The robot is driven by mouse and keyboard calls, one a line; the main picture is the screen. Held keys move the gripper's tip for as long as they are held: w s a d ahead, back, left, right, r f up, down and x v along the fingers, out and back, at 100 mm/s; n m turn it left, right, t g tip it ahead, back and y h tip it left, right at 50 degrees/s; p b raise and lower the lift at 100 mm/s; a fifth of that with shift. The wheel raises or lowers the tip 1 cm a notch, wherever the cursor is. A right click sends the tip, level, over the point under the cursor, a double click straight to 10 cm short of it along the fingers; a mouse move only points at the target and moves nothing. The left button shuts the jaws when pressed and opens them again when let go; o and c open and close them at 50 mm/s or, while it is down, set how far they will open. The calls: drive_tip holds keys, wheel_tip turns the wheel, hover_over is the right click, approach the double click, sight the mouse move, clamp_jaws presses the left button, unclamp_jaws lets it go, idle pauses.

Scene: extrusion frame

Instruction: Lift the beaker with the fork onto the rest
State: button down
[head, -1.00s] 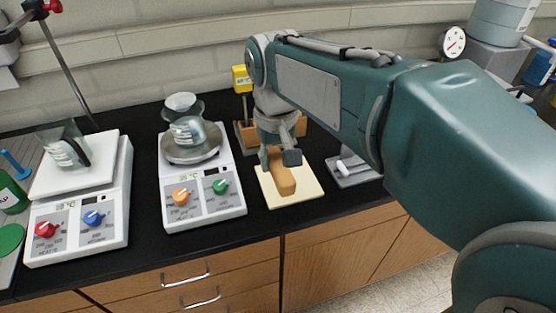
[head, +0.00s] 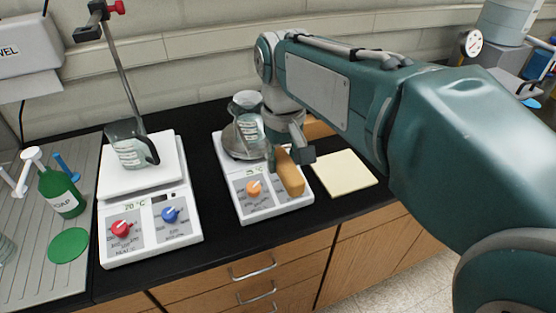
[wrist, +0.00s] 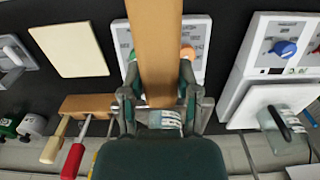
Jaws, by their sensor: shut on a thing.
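My gripper (head: 290,145) is shut on a tan wooden bar (head: 290,174), which looks like the fork's handle; no prongs can be made out. The bar also shows between the fingers in the wrist view (wrist: 158,45). It is in front of the right-hand hotplate's glass vessel (head: 246,135), over the hotplate's front panel. That vessel flares at the top and stands on a round plate. A glass beaker with a black handle (head: 128,152) stands on the left hotplate (head: 170,178). A flat cream board (head: 345,174), perhaps the rest, lies bare to the right.
The right hotplate (head: 285,198) has an orange knob (head: 254,187). A clamp stand (head: 118,60) rises behind the left hotplate. A green soap bottle (head: 62,192) stands at left. A wooden rack (wrist: 90,104) with handled tools shows in the wrist view. Black bench is clear between the hotplates.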

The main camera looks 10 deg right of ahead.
sight(249, 121)
drive_tip(key=shift+d, duration=0.15)
drive_tip(key=shift+w+a+f, duration=0.35)
drive_tip(key=shift+a+f, duration=0.1)
drive_tip(key=shift+f, duration=0.15)
drive_tip(key=shift+w+f, duration=0.35)
drive_tip(key=shift+f, duration=0.2)
drive_tip(key=shift+w+f, duration=0.3)
drive_tip(key=shift+f, duration=0.2)
drive_tip(key=shift+w+a, duration=0.5)
drive_tip(key=shift+w, duration=1.25)
drive_tip(key=shift+w+a, duration=0.55)
drive_tip(key=shift+w, duration=1.2)
drive_tip(key=shift+w+a, duration=0.5)
drive_tip(key=shift+w, duration=1.25)
drive_tip(key=shift+r, duration=2.55)
